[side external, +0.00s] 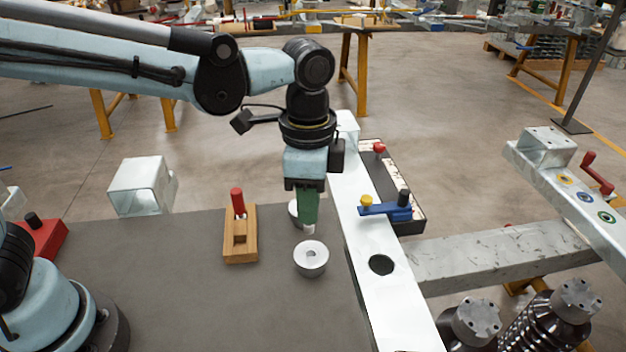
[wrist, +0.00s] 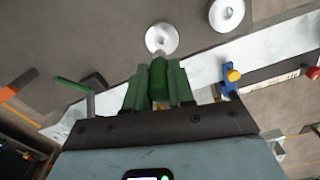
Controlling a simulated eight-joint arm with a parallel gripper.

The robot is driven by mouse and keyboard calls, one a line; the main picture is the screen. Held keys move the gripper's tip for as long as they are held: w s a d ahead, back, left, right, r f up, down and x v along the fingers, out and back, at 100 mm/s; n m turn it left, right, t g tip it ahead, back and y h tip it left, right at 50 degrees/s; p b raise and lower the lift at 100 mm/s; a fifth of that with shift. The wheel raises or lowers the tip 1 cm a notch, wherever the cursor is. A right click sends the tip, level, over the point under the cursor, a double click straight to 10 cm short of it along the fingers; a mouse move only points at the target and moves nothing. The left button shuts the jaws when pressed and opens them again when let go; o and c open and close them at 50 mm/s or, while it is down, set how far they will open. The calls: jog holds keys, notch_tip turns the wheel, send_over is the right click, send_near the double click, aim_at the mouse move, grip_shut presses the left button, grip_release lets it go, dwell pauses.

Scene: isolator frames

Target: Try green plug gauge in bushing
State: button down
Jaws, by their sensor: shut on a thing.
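My gripper (side external: 308,215) points down above the grey tabletop. Its green fingers are shut on the green plug gauge (wrist: 158,82). The gauge's pale metal end (side external: 309,230) sticks out below the fingers. A round silver bushing (side external: 311,259) with a central hole sits on the table just in front of and below that end. In the wrist view the end overlaps the edge of a ring (wrist: 161,37); I cannot tell how well it lines up with a hole. A second ring (side external: 295,209) is partly hidden behind my gripper; two rings show in the wrist view, the other at upper right (wrist: 227,14).
A wooden block (side external: 241,246) with a red-handled gauge (side external: 237,199) stands left of the bushing. The tabletop in front of the block is clear.

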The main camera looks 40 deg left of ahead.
aim_at(311, 227)
jog(key=shift+w+f, duration=0.1)
jog(key=shift+w, duration=0.1)
jog(key=shift+f, duration=0.15)
jog(key=shift+f, duration=2.5)
jog(key=shift+f, duration=0.35)
jog(key=shift+r, duration=0.15)
dwell(0.3)
jog(key=shift+r, duration=3.6)
